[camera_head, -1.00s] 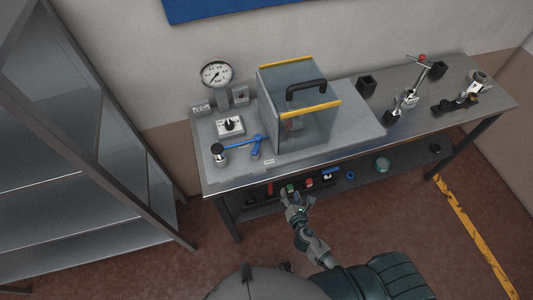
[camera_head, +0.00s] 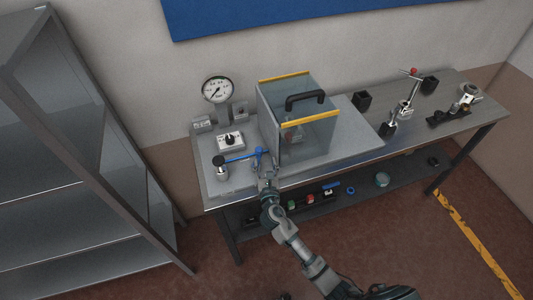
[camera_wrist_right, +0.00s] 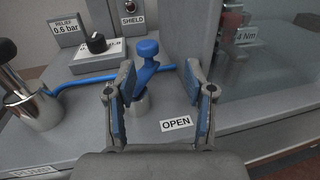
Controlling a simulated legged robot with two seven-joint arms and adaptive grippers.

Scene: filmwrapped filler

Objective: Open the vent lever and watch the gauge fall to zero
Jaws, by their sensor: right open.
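The vent lever is blue with a rounded knob (camera_wrist_right: 147,48) and rises from a short metal post beside a blue tube. It also shows in the head view (camera_head: 259,151). An OPEN label (camera_wrist_right: 176,124) lies on the plate right of its base. My right gripper (camera_wrist_right: 157,76) is open and empty, with one finger on each side of the lever in the wrist view; contact is not clear. In the head view it is at the bench's front edge (camera_head: 266,169). The round white gauge (camera_head: 217,89) stands behind; its needle points lower left, figures too small to read. My left gripper is not seen.
A clear shield box (camera_head: 305,130) with yellow edges stands just right of the lever. A knob box (camera_head: 229,141) and a metal cylinder (camera_wrist_right: 34,108) stand left. A shelf rack (camera_head: 75,150) is at far left. Fixtures (camera_head: 408,98) stand on the bench's right.

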